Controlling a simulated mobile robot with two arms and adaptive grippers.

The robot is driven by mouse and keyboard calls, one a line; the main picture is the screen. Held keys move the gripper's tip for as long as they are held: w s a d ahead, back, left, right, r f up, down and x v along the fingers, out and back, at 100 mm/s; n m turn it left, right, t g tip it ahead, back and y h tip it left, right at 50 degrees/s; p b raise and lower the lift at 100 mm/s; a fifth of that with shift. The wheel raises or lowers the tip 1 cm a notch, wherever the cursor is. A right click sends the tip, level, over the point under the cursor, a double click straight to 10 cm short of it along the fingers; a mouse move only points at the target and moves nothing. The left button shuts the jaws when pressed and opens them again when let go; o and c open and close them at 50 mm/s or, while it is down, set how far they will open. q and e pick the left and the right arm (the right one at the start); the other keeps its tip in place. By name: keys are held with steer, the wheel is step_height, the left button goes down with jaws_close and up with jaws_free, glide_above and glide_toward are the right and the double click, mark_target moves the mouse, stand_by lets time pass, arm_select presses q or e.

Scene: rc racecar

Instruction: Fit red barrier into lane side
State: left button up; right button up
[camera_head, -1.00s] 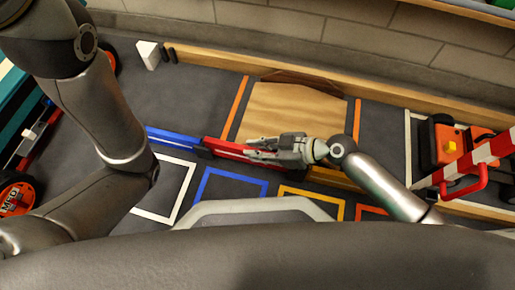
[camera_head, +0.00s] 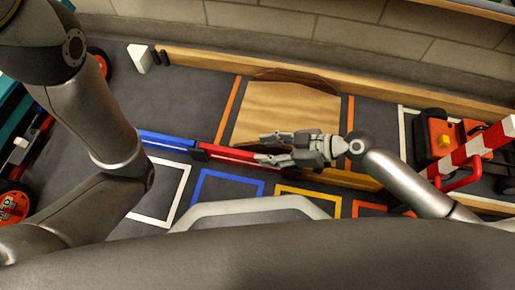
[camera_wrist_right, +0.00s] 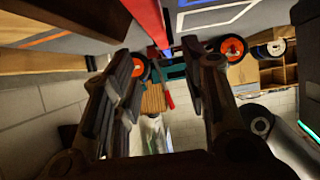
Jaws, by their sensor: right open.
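The red barrier (camera_head: 228,154) is a long low bar in the lane-side line. Its left end meets a dark joint beside the blue barrier (camera_head: 165,141). Its right end is partly hidden by my right gripper (camera_head: 265,148). That gripper is open, with its fingers pointing left over the right part of the bar. In the right wrist view the red barrier (camera_wrist_right: 148,18) runs in from the top, beyond the parted fingers (camera_wrist_right: 160,68), and nothing shows held between them. My left arm is at the left, but its gripper is out of view.
A yellow barrier (camera_head: 345,178) continues the line to the right. A wooden ramp (camera_head: 285,112) lies behind the gripper. White, blue (camera_head: 227,187) and yellow outlines mark the floor in front. An orange car (camera_head: 447,140) and a red-and-white striped bar (camera_head: 470,155) stand at the right.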

steer(key=shift+v, duration=1.1)
